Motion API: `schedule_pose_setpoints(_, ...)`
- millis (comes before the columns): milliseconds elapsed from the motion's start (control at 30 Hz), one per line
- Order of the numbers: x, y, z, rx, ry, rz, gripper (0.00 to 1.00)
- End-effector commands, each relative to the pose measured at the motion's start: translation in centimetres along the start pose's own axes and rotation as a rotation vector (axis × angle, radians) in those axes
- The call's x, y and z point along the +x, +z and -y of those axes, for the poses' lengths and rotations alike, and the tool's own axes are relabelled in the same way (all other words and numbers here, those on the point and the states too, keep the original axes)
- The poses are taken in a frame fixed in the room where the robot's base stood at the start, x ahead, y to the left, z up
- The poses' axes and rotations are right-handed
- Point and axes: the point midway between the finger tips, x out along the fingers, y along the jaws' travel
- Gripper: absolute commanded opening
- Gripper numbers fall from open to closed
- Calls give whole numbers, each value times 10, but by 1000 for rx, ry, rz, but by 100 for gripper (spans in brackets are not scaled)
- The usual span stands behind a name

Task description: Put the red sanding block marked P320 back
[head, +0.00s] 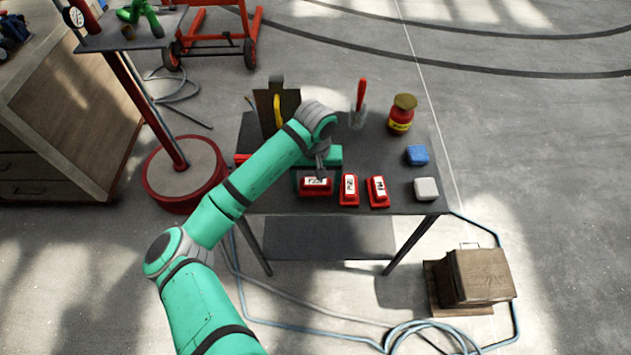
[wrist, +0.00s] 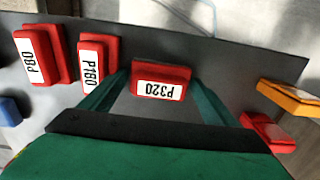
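The red sanding block marked P320 (head: 316,189) lies on the dark table near its front edge, leftmost of three red blocks. In the wrist view the P320 block (wrist: 161,72) sits between the two green fingers, its white label upside down. My gripper (head: 317,177) is low over this block. The fingers look open, with small gaps at the block's sides.
A blue block (head: 417,155) and a pale grey block (head: 426,189) lie at the table's right. A red jar (head: 401,118), a red-handled scraper (head: 361,95) and a dark upright holder (head: 265,105) with a yellow item (head: 278,112) stand behind. A wooden box (head: 475,276) is on the floor.

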Motion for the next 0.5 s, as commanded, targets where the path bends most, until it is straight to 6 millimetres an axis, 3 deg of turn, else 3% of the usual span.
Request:
schedule_pose_setpoints(267, -5, 0, 0, 0, -1, -2, 82)
schedule_pose_setpoints(500, -42, -1, -1, 1, 0, -3, 82)
